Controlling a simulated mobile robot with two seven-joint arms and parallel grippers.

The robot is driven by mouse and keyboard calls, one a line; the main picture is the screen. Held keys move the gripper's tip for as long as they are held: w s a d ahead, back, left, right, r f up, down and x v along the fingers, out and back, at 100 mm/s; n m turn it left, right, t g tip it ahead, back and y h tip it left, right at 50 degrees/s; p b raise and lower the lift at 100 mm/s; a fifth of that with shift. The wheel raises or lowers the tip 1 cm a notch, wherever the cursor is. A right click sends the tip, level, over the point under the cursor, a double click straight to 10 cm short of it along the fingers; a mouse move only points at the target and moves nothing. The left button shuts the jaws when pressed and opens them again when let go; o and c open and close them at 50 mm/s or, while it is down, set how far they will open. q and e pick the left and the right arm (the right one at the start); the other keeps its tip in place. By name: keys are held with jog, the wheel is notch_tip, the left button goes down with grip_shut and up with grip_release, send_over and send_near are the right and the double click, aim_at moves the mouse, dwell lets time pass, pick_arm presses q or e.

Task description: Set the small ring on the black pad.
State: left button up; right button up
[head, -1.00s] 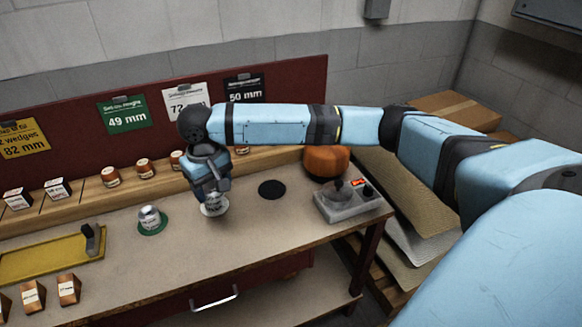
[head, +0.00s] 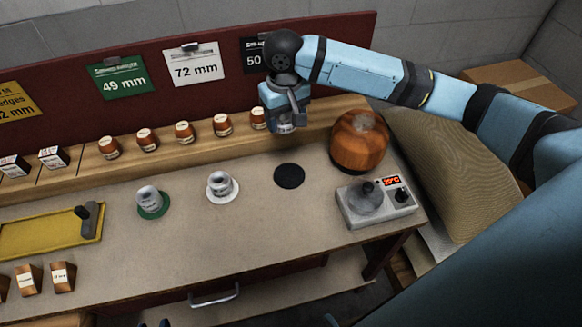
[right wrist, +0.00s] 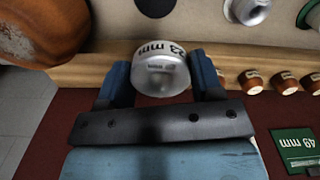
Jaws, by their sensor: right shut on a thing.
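My right gripper (head: 287,124) is high over the back of the bench, near the wooden ledge. It is shut on a small silver ring (right wrist: 161,72), which shows between the two fingers in the right wrist view and has a printed mm label. The black pad (head: 289,176) lies bare on the bench, nearer the front than the gripper; it also shows at the top of the right wrist view (right wrist: 155,6). A silver ring (head: 220,184) stands on the white pad, and another (head: 149,198) stands on the green pad. My left gripper is not in view.
A brown wooden dome (head: 359,143) stands right of the black pad. A grey device with a red display (head: 376,202) is at the front right. Several wooden pieces line the back ledge (head: 170,147). A yellow tray (head: 45,236) lies at left.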

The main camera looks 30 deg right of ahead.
jog(key=shift+s+d+r, duration=0.1)
jog(key=shift+s+d, duration=0.1)
jog(key=shift+d, duration=0.15)
jog(key=shift+d+f, duration=0.1)
jog(key=shift+f, duration=0.25)
send_over(290, 176)
notch_tip(290, 176, down, 14)
jog(key=shift+r+b, duration=0.15)
jog(key=shift+b, duration=0.3)
jog(key=shift+f, duration=2.65)
jog(key=o, duration=1)
jog(key=shift+f, duration=0.1)
